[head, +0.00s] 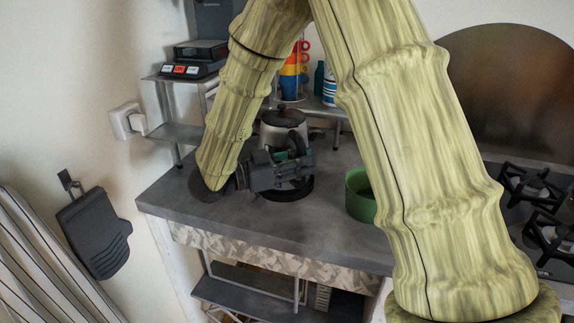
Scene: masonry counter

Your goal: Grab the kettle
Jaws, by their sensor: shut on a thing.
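The kettle (283,128) is a silver metal vessel with a dark lid, standing on the grey counter towards its left end. A dark round base shows at its foot. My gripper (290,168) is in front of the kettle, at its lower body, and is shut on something. The fingers and the lower part of the kettle overlap, so the exact contact is hidden. The kettle looks upright.
A green bowl or pot (358,196) stands on the counter right of the kettle, partly behind my arm. A gas hob (535,205) is at the far right. A small metal shelf (180,133) stands behind left. The counter's front-left corner is clear.

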